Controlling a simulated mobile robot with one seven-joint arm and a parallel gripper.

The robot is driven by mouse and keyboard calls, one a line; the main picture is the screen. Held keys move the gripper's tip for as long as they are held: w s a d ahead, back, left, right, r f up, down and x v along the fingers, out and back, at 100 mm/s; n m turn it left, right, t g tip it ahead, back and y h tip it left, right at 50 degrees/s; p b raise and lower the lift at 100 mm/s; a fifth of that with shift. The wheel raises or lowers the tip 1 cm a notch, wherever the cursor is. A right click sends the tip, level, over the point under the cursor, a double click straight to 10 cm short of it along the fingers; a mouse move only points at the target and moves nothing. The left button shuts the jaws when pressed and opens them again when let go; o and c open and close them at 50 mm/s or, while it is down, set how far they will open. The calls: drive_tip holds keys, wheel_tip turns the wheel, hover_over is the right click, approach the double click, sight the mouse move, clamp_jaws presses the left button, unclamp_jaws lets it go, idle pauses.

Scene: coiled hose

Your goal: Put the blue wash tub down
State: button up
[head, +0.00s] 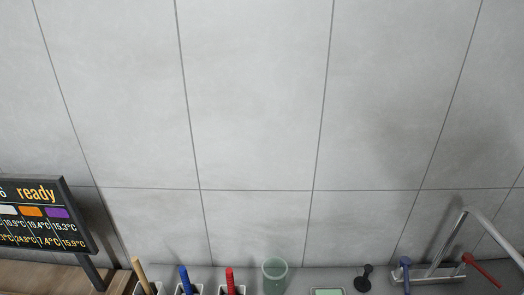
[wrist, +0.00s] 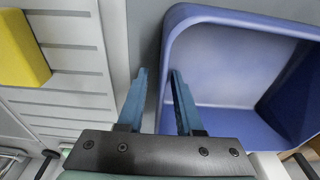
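The blue wash tub (wrist: 228,65) fills the right of the wrist view, with its open inside facing the camera. My gripper (wrist: 159,73) has its two fingers apart, with a clear gap between them. The tub's left wall and rim run up between the fingers. The right finger is on the tub's inner side and the left finger is outside, with a gap to the wall. Whether the right finger touches the wall is hard to tell. What is under the tub is hidden. The head view shows neither the tub nor my gripper.
A yellow block (wrist: 20,50) lies on a white ribbed surface (wrist: 75,80) left of the tub. The head view shows a tiled wall, a display (head: 42,215), handles in holders (head: 188,285), a green cup (head: 274,276) and a metal tap (head: 447,245) along the bottom.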

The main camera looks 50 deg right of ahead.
drive_tip(key=shift+r, duration=0.15)
drive_tip(key=r, duration=0.8)
drive_tip(key=s+a+r, duration=0.1)
drive_tip(key=r, duration=0.3)
drive_tip(key=w+d+r+n+t+h, duration=0.2)
drive_tip(key=w+r+t, duration=0.4)
drive_tip(key=w+r, duration=0.6)
drive_tip(key=w+a+r+n+t, duration=0.1)
drive_tip(key=w+a+r+t, duration=0.2)
drive_tip(key=r, duration=0.4)
drive_tip(key=w+a+r+n+t+h, duration=0.1)
drive_tip(key=w+r+t, duration=0.1)
drive_tip(key=w+r, duration=0.45)
drive_tip(key=w+a+r+n+t, duration=0.1)
drive_tip(key=w+r+n+t, duration=0.15)
drive_tip(key=r, duration=0.55)
drive_tip(key=a+r+n+t+y, duration=0.1)
drive_tip(key=a+r+t, duration=0.2)
drive_tip(key=r, duration=0.5)
drive_tip(key=a+r+t, duration=0.3)
drive_tip(key=r, duration=0.5)
drive_tip(key=s+a+r+n+t+y, duration=0.1)
drive_tip(key=s+a+r+t, duration=0.2)
drive_tip(key=s+r, duration=0.2)
drive_tip(key=s+a+r+n+t+y, duration=0.1)
drive_tip(key=s+a+r+t, duration=0.3)
drive_tip(key=r, duration=0.7)
drive_tip(key=shift+s+r+n+y, duration=0.35)
drive_tip(key=shift+s+n+y, duration=0.05)
drive_tip(key=shift+s+n, duration=0.1)
